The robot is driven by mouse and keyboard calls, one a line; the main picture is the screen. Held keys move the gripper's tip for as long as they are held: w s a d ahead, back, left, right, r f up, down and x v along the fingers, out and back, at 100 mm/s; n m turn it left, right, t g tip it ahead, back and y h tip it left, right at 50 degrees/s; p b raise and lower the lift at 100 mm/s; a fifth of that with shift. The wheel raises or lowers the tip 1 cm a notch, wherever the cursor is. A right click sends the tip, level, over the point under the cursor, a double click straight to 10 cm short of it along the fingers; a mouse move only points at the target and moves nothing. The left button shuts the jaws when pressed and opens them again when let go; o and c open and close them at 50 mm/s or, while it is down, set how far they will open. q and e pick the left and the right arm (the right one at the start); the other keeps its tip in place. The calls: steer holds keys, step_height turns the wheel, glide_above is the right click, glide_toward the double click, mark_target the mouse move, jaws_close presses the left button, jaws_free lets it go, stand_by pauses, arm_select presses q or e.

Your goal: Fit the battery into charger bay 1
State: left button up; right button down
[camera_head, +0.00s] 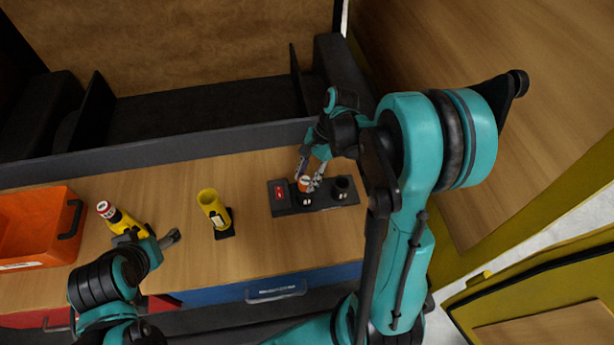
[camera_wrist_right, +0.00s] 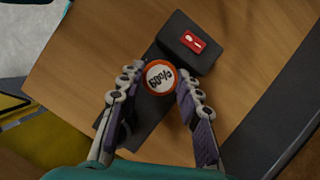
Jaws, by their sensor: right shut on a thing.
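The battery (camera_wrist_right: 160,76) is a cylinder with a white cap marked 60% and an orange rim. My right gripper (camera_head: 311,180) is shut on it, with a finger on each side in the right wrist view. The battery (camera_head: 304,183) is upright over the left round bay of the black charger (camera_head: 350,197); the charger also shows in the right wrist view (camera_wrist_right: 182,28). I cannot tell whether the battery's lower end is inside the bay, as the fingers and cap hide it. The right bay (camera_head: 342,184) looks empty. My left gripper (camera_head: 168,239) is at the lower left, away from the charger; its jaws are unclear.
A hollow yellow tube (camera_head: 212,207) stands on a black base left of the charger. Another yellow holder (camera_head: 121,222) with a white-and-red top stands farther left, close to my left gripper. An orange bin (camera_head: 38,222) is at the far left. Bare wood lies between tube and charger.

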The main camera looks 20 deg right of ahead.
steer(key=shift+f+b, duration=0.4)
steer(key=shift+f, duration=0.1)
steer(key=c, duration=1)
jaws_free()
steer(key=shift+r, duration=0.1)
steer(key=v, duration=1.2)
